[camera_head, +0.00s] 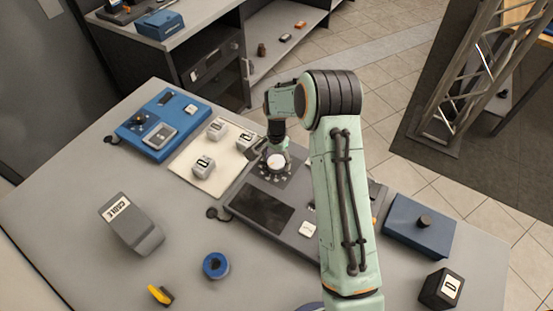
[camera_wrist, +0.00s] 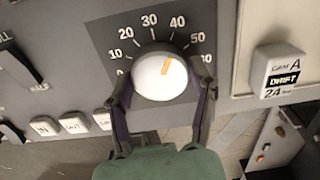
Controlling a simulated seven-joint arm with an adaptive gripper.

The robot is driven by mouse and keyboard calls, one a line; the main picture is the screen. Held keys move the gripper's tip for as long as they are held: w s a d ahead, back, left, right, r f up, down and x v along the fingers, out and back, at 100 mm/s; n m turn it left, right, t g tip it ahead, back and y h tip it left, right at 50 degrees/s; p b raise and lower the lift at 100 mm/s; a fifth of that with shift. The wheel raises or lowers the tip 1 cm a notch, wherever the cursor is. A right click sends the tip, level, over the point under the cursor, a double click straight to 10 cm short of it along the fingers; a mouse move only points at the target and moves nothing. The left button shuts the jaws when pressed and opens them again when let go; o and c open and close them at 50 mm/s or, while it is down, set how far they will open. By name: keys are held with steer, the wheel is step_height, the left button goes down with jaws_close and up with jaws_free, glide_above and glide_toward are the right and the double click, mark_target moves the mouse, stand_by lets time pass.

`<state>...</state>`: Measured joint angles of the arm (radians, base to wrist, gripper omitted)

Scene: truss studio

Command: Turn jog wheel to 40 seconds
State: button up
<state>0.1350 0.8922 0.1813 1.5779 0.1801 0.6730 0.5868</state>
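The jog wheel (camera_wrist: 155,82) is a round white knob with an orange pointer line, on a dark dial plate printed 10 to 60. In the wrist view, the line points up and slightly right, close to the 40 mark. The wheel also shows in the head view (camera_head: 276,161), on the grey console (camera_head: 240,213). My gripper (camera_wrist: 160,72) has one dark finger on each side of the wheel, and both appear to touch its rim. In the head view, my gripper (camera_head: 275,150) is over the wheel and its fingers are hard to make out.
Small white buttons (camera_wrist: 74,122) and a slider (camera_wrist: 18,62) are to the left. A blue device (camera_head: 158,124), white blocks on a pale mat (camera_head: 190,178) and a blue box (camera_head: 418,228) flank the console.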

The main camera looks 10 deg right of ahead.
mark_target(276, 162)
steer(key=o, duration=0.3)
steer(key=shift+r, duration=0.1)
step_height(276, 162, up, 12)
stand_by(0.4)
stand_by(0.3)
